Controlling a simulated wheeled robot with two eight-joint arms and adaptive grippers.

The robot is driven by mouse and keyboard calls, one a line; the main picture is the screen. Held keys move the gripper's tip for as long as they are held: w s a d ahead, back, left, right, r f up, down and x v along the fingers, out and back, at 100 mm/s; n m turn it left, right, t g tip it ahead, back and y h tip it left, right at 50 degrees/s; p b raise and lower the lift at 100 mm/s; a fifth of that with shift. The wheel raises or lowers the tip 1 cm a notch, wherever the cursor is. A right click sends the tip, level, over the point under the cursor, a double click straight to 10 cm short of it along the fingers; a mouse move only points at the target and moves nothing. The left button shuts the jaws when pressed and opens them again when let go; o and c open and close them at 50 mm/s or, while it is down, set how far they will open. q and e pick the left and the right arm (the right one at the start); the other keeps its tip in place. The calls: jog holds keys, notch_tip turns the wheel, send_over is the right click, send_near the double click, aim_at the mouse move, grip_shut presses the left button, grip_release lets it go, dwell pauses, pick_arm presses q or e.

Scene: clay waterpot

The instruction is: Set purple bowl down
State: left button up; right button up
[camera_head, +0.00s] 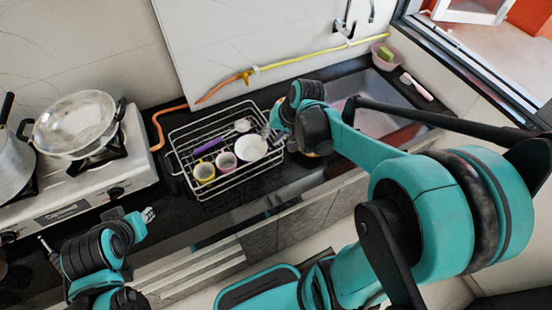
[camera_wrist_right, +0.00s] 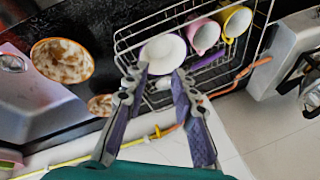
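In the right wrist view this bowl (camera_wrist_right: 163,50) lies just beyond my fingertips. My right gripper (camera_wrist_right: 160,72) has its two fingers spread, with a clear gap between them. Its tips are at the bowl's near edge; whether they touch it cannot be told. In the head view the right gripper (camera_head: 272,136) partly covers the rack's right end. My left gripper (camera_head: 149,214) is away from the rack, at the counter's front left.
In the rack stand a yellow mug (camera_head: 204,173), a pink mug (camera_head: 227,161) and a purple item (camera_head: 207,146). A stove with a pan (camera_head: 76,124) is left. An orange-rimmed bowl (camera_wrist_right: 62,66) lies near the sink. A pink bowl (camera_head: 385,60) holds a green sponge (camera_head: 386,53).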

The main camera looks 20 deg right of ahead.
jog(key=s+a+r+n+t+h, duration=0.1)
jog(key=s+a+r+n, duration=0.1)
jog(key=s, duration=0.4)
jog(key=s+a+r+n+t+h, duration=0.1)
jog(key=s+a+r+n+t, duration=0.1)
jog(key=s, duration=0.4)
jog(key=shift+s+a+r+n, duration=0.15)
jog(key=shift+r+n, duration=0.5)
jog(key=shift+n, duration=0.05)
jog(key=shift+f+b, duration=2.65)
